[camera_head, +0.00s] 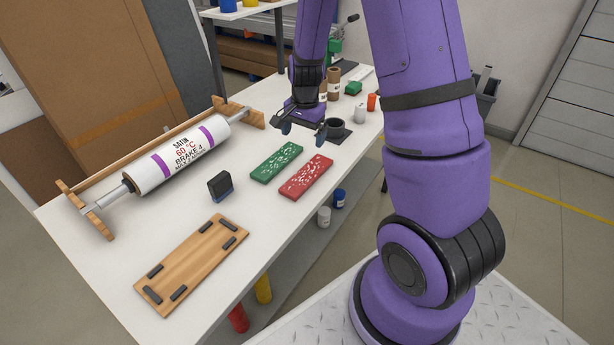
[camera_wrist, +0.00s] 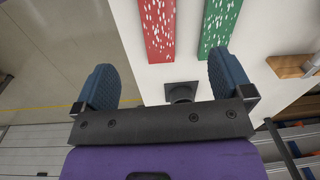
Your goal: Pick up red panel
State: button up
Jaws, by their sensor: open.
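The red panel (camera_head: 306,177) is a flat board with white flecks, lying on the white table near its right edge. In the wrist view the red panel (camera_wrist: 158,28) shows at the top, beyond and between the fingertips. A similar green panel (camera_head: 276,162) lies just left of it, and it also shows in the wrist view (camera_wrist: 218,22). My gripper (camera_head: 303,128) is open and empty above the table, behind the panels in the head view. Its two blue fingers (camera_wrist: 163,84) are spread wide and apart from both panels. The far end of the red panel is cut off in the wrist view.
A dark square-based cup (camera_head: 336,129) stands near my gripper. A large white roller (camera_head: 178,158) rests on wooden supports at left. A dark block (camera_head: 220,186) and a wooden board (camera_head: 192,262) lie in front. Small jars (camera_head: 360,113) stand at the back right.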

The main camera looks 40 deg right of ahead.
notch_tip(320, 180, down, 6)
jog(key=d+m, duration=0.1)
jog(key=d, duration=0.1)
send_over(307, 174)
jog(key=shift+g, duration=0.3)
jog(key=f, duration=0.4)
jog(key=shift+s+a+f, duration=0.1)
jog(key=shift+s+f, duration=0.15)
jog(key=shift+s, duration=0.1)
jog(key=shift+w+f, duration=0.2)
jog(key=shift+f, duration=1.15)
jog(key=shift+w+f, duration=0.2)
jog(key=shift+f, duration=1.15)
jog(key=c, duration=1.1)
jog(key=shift+r, duration=0.1)
